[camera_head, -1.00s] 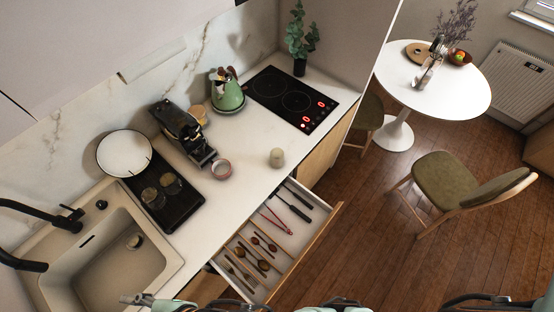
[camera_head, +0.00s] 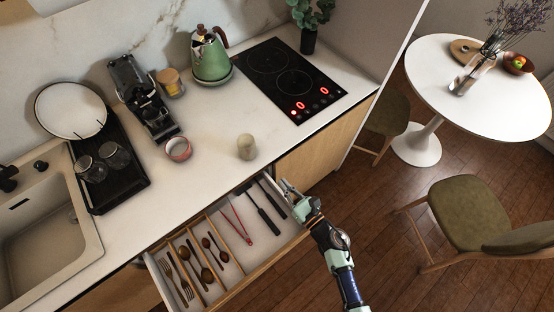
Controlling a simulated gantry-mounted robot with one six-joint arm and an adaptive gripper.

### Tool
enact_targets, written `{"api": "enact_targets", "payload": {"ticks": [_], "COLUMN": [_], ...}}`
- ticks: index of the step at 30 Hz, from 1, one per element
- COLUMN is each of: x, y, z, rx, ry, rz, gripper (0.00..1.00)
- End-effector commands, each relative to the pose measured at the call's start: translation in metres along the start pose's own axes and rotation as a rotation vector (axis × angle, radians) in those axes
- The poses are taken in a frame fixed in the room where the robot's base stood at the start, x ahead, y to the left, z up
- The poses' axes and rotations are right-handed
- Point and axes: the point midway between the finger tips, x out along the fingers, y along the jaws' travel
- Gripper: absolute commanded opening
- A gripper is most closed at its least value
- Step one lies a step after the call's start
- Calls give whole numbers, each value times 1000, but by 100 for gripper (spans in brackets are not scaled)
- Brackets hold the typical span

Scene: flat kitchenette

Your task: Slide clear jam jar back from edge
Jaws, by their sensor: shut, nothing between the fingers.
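A small pale, see-through-looking jar (camera_head: 247,147) stands upright near the front edge of the white counter, above the open drawer. It is the likely jam jar; its contents cannot be made out. My gripper (camera_head: 285,184) is at the right end of the open drawer, below and to the right of the jar and apart from it. Its fingers look shut, with nothing held.
The open drawer (camera_head: 262,262) holds cutlery, red tongs and dark utensils below the counter edge. A reddish bowl (camera_head: 178,149) stands left of the jar. The coffee machine (camera_head: 145,105), green kettle (camera_head: 211,60) and cooktop (camera_head: 285,75) are farther back. Counter behind the jar is clear.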

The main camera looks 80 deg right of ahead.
Motion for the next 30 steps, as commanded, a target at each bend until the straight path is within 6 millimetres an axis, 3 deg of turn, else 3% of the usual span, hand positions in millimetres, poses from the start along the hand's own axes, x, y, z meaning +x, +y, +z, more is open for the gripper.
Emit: {"api": "enact_targets", "payload": {"ticks": [2, 8, 11, 24, 30], "x": [-9, -4, 9, 102, 127], "y": [2, 4, 5, 7, 8], "z": [-16, -14, -13, -14, -14], "rx": [-54, -70, -70, -66, -66], "ry": [14, 12, 10, 9, 11], "rz": [20, 31, 32, 31, 29], "gripper": [0, 0, 0, 0, 0]}}
